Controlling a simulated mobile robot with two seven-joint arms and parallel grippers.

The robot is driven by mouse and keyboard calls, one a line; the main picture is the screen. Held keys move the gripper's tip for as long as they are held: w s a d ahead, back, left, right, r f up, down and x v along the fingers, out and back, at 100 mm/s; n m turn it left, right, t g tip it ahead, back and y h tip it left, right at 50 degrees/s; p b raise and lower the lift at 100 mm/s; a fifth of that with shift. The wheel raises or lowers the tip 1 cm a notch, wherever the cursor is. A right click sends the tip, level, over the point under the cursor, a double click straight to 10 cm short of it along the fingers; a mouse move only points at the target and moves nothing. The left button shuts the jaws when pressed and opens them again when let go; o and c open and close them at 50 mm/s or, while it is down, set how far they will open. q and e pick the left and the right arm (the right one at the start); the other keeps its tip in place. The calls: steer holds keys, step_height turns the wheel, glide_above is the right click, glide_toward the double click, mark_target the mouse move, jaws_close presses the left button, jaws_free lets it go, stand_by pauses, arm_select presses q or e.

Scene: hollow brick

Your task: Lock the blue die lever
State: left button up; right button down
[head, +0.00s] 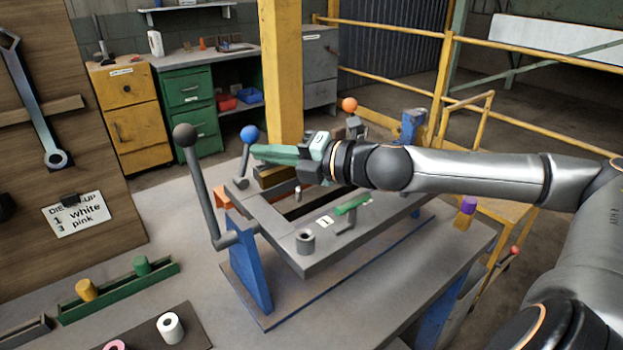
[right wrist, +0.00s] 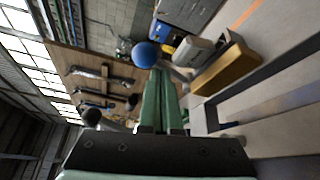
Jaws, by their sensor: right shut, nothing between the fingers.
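The blue die lever has a blue ball knob (head: 249,133) on a short grey stem, standing nearly upright at the back left corner of the grey die frame (head: 275,222). My right gripper (head: 256,152) reaches in from the right, its green fingers shut and empty. Its fingertips are just beside the lever's stem, below the ball; I cannot tell whether they touch. In the right wrist view the blue ball (right wrist: 145,54) sits just beyond the fingertips (right wrist: 158,74), slightly to the left. The lever's base is partly hidden there. My left gripper is out of view.
A long grey lever with a dark ball (head: 185,135) stands left of the frame. An orange ball lever (head: 349,104) stands behind my right wrist. A green-handled part (head: 352,205) and grey cylinder (head: 305,241) sit on the frame. A yellow post (head: 281,70) rises behind.

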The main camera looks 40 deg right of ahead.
steer(key=shift+s+f+b, duration=0.2)
steer(key=shift+f+b, duration=0.05)
steer(key=shift+b, duration=0.35)
arm_select(q)
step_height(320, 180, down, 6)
steer(key=b, duration=0.6)
arm_select(e)
steer(key=v, duration=0.4)
steer(key=shift+s+a+r, duration=0.2)
steer(key=shift+s+a, duration=0.05)
steer(key=shift+a, duration=0.05)
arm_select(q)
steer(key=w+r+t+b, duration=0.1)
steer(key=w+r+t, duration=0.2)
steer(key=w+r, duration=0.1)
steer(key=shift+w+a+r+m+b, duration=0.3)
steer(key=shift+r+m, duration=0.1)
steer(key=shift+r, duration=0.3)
arm_select(e)
steer(key=v, duration=0.4)
steer(key=shift+s+r, duration=0.15)
steer(key=shift+s, duration=0.15)
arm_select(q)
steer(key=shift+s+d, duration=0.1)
